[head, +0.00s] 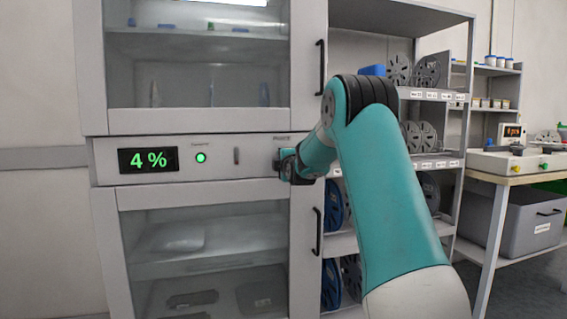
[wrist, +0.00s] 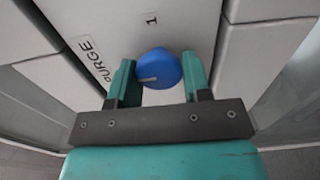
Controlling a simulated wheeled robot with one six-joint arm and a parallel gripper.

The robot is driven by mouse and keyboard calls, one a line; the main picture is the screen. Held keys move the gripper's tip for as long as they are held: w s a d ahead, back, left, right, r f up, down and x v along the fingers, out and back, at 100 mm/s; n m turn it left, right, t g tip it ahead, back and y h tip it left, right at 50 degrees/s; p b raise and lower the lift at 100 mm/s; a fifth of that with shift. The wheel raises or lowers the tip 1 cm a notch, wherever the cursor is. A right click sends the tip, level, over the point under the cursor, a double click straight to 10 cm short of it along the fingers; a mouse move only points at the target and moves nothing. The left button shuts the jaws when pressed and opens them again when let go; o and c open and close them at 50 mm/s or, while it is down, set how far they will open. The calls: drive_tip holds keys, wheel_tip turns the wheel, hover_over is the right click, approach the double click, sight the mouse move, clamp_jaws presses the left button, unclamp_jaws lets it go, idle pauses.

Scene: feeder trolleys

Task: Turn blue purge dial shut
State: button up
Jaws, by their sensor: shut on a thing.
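The blue purge dial (wrist: 158,68) is round with a pale pointer line, and sits on the cabinet's panel. In the wrist view my gripper (wrist: 158,75) has one teal finger on each side of the dial and is shut on it. The pointer line lies toward the dial's left side. The label PURGE (wrist: 90,60) is beside the dial, and a mark "1" (wrist: 151,18) is above it. In the head view my gripper (head: 281,165) is at the right end of the panel (head: 225,160) and hides the dial.
Cabinet doors with black handles (head: 317,232) are above and below. A shelf rack with spools (head: 398,70) stands to the right, then a bench (head: 505,165) with a grey bin (head: 510,220) under it.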

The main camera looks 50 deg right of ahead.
drive_tip(key=o, duration=0.8)
drive_tip(key=shift+o, duration=0.2)
drive_tip(key=b+v, duration=0.1)
drive_tip(key=v, duration=1.6)
drive_tip(key=shift+s+a, duration=0.15)
drive_tip(key=shift+a, duration=0.1)
drive_tip(key=shift+f, duration=0.1)
